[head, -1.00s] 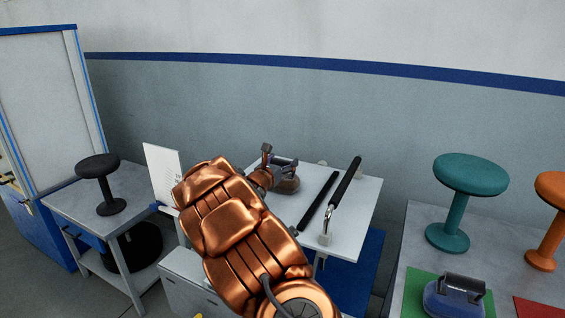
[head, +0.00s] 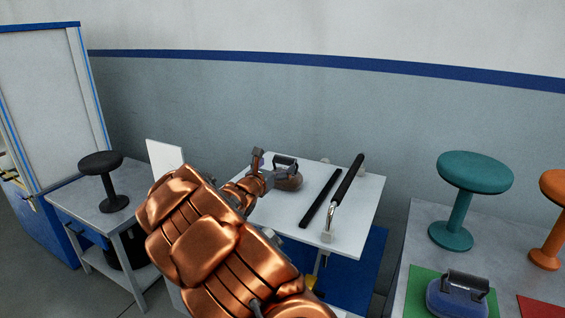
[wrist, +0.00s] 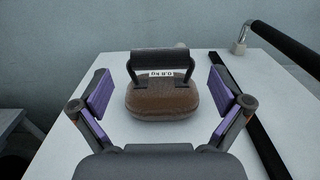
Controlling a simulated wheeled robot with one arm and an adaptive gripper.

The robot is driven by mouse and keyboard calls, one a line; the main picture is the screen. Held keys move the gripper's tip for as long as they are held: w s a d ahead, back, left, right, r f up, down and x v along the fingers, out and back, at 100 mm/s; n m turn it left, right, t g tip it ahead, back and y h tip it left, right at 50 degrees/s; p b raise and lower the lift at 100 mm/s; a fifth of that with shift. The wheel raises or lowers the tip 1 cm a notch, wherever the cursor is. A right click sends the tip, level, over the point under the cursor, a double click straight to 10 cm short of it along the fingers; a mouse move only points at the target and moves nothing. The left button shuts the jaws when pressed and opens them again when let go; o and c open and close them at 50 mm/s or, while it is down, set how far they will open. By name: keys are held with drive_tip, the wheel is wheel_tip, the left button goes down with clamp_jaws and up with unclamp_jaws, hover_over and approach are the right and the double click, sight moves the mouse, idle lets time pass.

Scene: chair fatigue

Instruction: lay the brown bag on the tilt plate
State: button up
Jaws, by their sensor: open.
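The brown bag (wrist: 163,100) rests on the white tilt plate (wrist: 185,145), with a black handle on top and a small weight label. In the head view the bag (head: 290,182) sits on the left part of the plate (head: 345,225). My gripper (wrist: 160,92) is open, with one purple-padded finger on each side of the bag and gaps between pads and bag. In the head view my gripper (head: 265,170) is just left of the bag, and my arm hides the plate's near left side.
A black bar (head: 320,200) lies on the plate right of the bag, and a raised black-gripped handle (head: 346,180) stands beyond it. A teal stool (head: 473,175) and a blue bag (head: 460,297) are on the right table. A black stool (head: 101,180) stands at left.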

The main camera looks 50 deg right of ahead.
drive_tip(key=shift+v, duration=2.8)
drive_tip(key=s+a+m+g+y, duration=0.2)
drive_tip(key=s+a+m+g, duration=0.15)
drive_tip(key=s+m, duration=0.6)
drive_tip(key=s+a+m+g+y, duration=0.3)
drive_tip(key=s+m+g, duration=0.25)
drive_tip(key=s, duration=0.65)
drive_tip(key=s+a+f+m+y, duration=0.2)
drive_tip(key=s+a+f+y, duration=0.1)
drive_tip(key=a, duration=0.7)
drive_tip(key=s+a+f+m+t+y, duration=0.1)
drive_tip(key=s+a+y, duration=0.4)
drive_tip(key=a, duration=0.6)
drive_tip(key=s+a+f+m+y, duration=0.3)
drive_tip(key=s+a+f+y, duration=0.1)
drive_tip(key=a, duration=0.6)
drive_tip(key=shift+s+a+f+t, duration=0.15)
drive_tip(key=shift+s+f+t, duration=0.15)
drive_tip(key=shift+s+f, duration=0.4)
drive_tip(key=shift+w+f, duration=0.1)
drive_tip(key=shift+w, duration=0.05)
